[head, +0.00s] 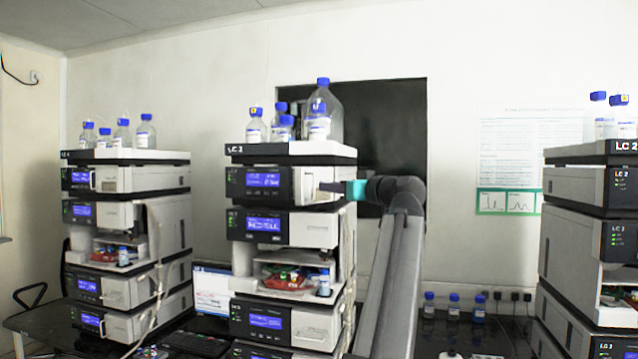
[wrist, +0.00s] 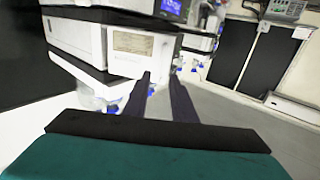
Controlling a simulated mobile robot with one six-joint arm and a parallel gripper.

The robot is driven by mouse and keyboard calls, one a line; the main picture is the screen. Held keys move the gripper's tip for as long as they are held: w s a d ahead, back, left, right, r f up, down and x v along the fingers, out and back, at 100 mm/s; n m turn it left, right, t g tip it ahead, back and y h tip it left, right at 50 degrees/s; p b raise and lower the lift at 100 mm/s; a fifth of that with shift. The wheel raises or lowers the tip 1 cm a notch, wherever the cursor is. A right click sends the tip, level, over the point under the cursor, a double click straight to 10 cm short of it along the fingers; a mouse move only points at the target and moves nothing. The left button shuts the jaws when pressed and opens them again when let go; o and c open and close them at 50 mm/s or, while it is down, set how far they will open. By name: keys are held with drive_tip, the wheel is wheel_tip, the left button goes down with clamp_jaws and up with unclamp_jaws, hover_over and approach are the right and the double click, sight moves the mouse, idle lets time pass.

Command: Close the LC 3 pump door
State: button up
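Several blue-capped bottles (head: 322,115) stand on the middle stack's top tray. Another stack (head: 127,180) stands at the left. A dark panel (head: 385,125) is on the wall behind my arm. A laptop (head: 212,285) sits between the left and middle stacks.

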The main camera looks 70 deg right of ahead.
drive_tip(key=p+x, duration=0.2)
drive_tip(key=x, duration=0.5)
clamp_jaws()
idle(1.4)
